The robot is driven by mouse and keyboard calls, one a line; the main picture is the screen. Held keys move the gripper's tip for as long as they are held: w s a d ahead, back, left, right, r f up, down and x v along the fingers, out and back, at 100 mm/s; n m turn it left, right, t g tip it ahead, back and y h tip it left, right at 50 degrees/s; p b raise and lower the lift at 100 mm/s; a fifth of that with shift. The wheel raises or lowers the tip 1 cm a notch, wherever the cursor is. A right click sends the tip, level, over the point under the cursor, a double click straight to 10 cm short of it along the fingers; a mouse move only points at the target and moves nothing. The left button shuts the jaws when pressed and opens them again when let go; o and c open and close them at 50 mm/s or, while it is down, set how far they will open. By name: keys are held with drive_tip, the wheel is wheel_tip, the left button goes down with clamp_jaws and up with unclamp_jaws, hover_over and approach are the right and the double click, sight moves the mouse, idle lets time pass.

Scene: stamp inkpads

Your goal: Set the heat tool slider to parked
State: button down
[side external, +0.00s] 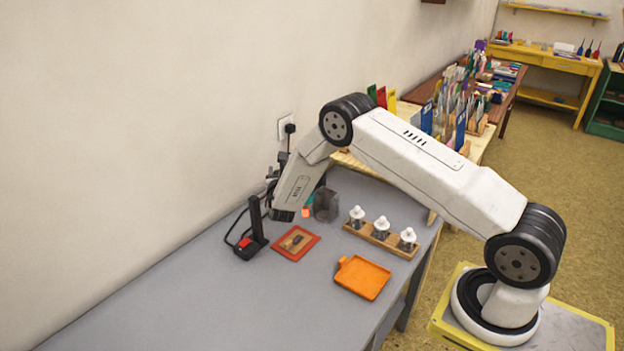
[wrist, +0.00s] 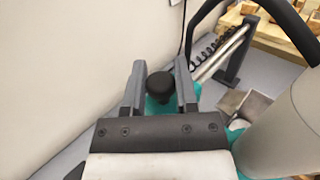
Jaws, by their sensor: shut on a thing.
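In the wrist view a black round knob (wrist: 160,87), which looks like the heat tool's slider, stands between the two grey fingers of my gripper (wrist: 159,84). The fingers are closed on it from either side. The teal body of the heat tool (wrist: 158,110) shows below the knob and again beyond the right finger. In the side external view a small teal part (side external: 308,199) shows just right of my arm's end. My gripper and the knob are mostly hidden there behind my own arm. I cannot read the slider's position marks.
A black upright stand with a red-topped base (side external: 246,243) is left of a red tray (side external: 295,243). A wooden rack of white-capped bottles (side external: 381,236) and an orange tray (side external: 362,278) lie to the right. The wall is close behind. The table's front left is clear.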

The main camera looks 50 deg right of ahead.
drive_tip(key=d, duration=1)
drive_tip(key=shift+d, duration=0.4)
drive_tip(key=shift+s, duration=0.1)
drive_tip(key=shift+c, duration=2)
unclamp_jaws()
drive_tip(key=shift+a, duration=0.2)
drive_tip(key=v, duration=0.7)
drive_tip(key=shift+s, duration=0.25)
drive_tip(key=shift+a+r, duration=0.1)
drive_tip(key=shift+a, duration=0.05)
